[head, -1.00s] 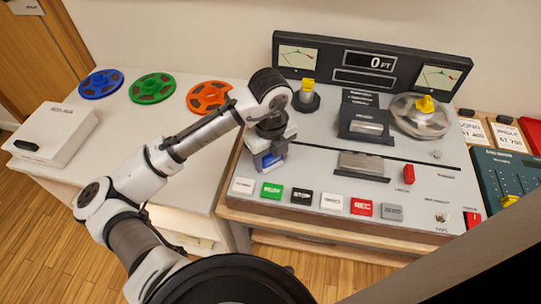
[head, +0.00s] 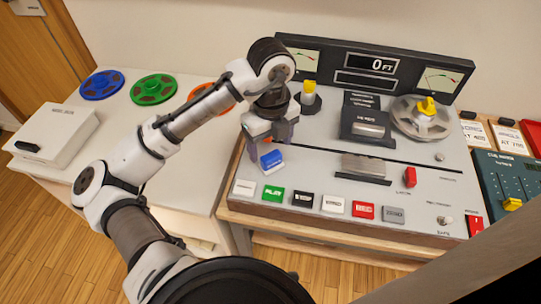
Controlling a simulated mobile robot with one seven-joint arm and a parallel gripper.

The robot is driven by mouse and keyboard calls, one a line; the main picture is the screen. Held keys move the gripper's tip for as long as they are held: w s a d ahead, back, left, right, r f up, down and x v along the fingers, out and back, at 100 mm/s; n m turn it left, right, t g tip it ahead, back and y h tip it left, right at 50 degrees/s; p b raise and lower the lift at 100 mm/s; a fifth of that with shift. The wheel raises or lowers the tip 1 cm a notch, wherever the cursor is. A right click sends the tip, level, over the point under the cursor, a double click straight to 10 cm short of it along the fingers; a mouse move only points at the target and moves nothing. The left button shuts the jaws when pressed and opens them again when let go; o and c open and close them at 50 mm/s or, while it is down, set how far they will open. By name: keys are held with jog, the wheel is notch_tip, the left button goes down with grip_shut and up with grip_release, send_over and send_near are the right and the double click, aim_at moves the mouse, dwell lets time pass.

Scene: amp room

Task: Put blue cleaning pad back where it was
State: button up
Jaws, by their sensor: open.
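The blue cleaning pad (head: 271,160), blue on top with a white lower part, sits at the left side of the tape machine's grey top (head: 310,165), just behind the row of buttons. My gripper (head: 268,146) is directly above and behind the pad, pointing down with its fingers spread apart. The pad shows below the fingers, and I cannot tell whether a finger still touches it.
Buttons including a green one (head: 273,193) and a red one (head: 363,211) line the machine's front edge. A yellow-topped spindle (head: 308,93) stands close behind my gripper. Blue (head: 102,85) and green (head: 154,89) reels lie on the left table.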

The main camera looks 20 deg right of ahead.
aim_at(271, 156)
notch_tip(271, 156, up, 6)
jog(key=shift+d, duration=0.15)
jog(key=shift+r, duration=0.1)
